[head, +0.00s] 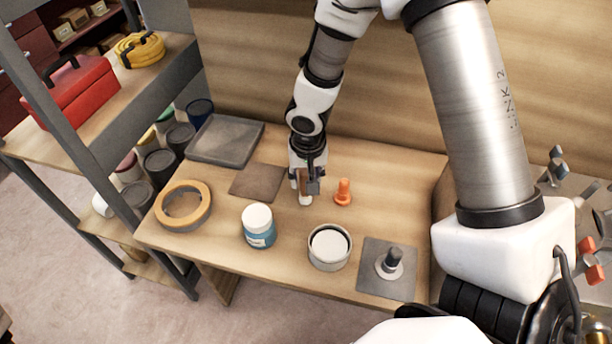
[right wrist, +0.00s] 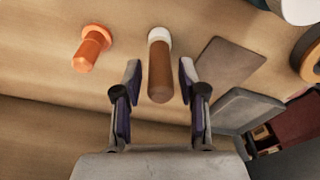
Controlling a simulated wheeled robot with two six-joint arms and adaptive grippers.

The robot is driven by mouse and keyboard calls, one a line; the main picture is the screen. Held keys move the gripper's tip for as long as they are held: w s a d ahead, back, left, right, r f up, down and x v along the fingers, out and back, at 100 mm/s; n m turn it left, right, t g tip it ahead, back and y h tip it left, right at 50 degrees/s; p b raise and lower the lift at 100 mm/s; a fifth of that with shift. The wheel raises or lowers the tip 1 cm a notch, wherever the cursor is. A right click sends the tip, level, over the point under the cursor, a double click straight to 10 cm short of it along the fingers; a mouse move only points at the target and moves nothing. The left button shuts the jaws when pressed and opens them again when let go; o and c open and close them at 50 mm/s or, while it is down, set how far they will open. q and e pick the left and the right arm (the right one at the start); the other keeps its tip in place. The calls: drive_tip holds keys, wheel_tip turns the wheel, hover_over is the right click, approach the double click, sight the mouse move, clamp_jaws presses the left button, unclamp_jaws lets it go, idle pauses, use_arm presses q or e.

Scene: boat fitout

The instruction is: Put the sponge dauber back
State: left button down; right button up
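The sponge dauber, with a brown handle (right wrist: 160,75) and a white end (right wrist: 159,35), stands on the bench beside the brown square pad. In the head view its white end (head: 305,200) shows below my right gripper (head: 309,186), which hides part of the handle. In the right wrist view my right gripper (right wrist: 160,85) is open, with one finger on each side of the handle and a gap on both sides. My left gripper is not in view.
An orange peg-like piece (head: 343,192) stands close right of the dauber. The brown pad (head: 258,182), blue-labelled jar (head: 259,236), round white tin (head: 329,262), grey plate with a dark-knobbed piece (head: 374,284), yellow-orange ring (head: 160,208) and grey tray (head: 226,140) surround it.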

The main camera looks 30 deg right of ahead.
drive_tip(key=shift+r+p, duration=0.25)
drive_tip(key=shift+p, duration=0.05)
wheel_tip(320, 180, up, 12)
drive_tip(key=s+p, duration=0.1)
drive_tip(key=p, duration=0.2)
drive_tip(key=shift+s+a+f, duration=0.15)
drive_tip(key=shift+a, duration=0.15)
